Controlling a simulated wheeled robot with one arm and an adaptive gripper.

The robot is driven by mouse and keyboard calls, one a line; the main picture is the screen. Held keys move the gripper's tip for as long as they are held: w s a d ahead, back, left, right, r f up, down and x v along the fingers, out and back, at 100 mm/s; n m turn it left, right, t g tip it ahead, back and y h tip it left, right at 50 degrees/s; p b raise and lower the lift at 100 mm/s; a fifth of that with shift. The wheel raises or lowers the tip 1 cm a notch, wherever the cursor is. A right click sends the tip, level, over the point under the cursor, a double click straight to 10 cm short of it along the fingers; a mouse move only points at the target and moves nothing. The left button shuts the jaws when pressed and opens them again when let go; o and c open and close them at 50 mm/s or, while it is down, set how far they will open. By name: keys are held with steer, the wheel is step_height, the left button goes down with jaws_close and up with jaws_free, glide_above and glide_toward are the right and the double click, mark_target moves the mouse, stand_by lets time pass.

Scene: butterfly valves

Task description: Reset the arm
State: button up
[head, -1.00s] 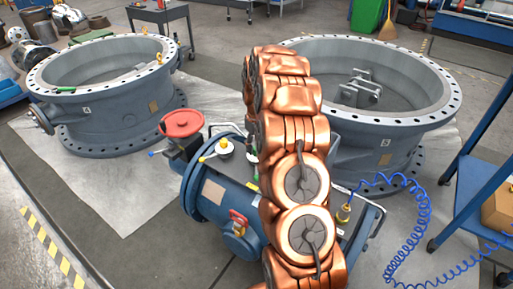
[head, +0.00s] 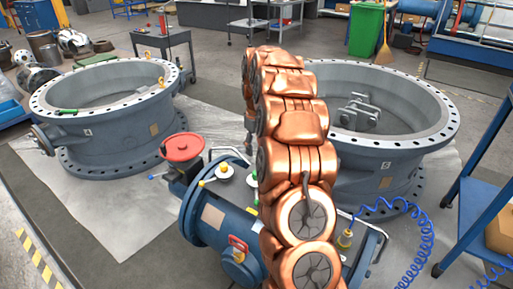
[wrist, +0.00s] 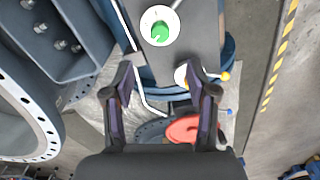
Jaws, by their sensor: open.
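My copper arm rises through the middle of the head view and bends away at the top. My gripper (wrist: 161,78) shows in the wrist view with its two dark fingers apart and nothing between them. It hangs above the blue cylindrical unit (head: 222,222), which has a red handwheel (head: 183,147); the handwheel also shows in the wrist view (wrist: 183,130). A green-topped round cap (wrist: 160,31) lies ahead of the fingertips. In the head view the gripper is mostly hidden by the arm.
Two large flanged butterfly valves stand on pale sheets: one at left (head: 115,130), one at right (head: 385,160) behind my arm. A coiled blue hose (head: 420,235) and a blue cart (head: 470,200) are at right. Floor is open at front left.

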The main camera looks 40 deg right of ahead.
steer(key=shift+a, duration=0.1)
steer(key=s+a+r+g, duration=0.1)
steer(key=s+a+r, duration=0.2)
steer(key=s+a, duration=0.45)
steer(key=s+a+r, duration=0.3)
steer(key=s+a, duration=0.2)
steer(key=a, duration=0.5)
steer(key=s+a+f+g, duration=0.1)
steer(key=s+a, duration=0.4)
steer(key=s, duration=0.8)
steer(key=s+a+f+g, duration=0.1)
steer(key=s+a, duration=0.4)
steer(key=s, duration=0.8)
step_height(320, 180, up, 18)
steer(key=t+p, duration=0.1)
steer(key=p, duration=1.6)
steer(key=shift+m, duration=0.4)
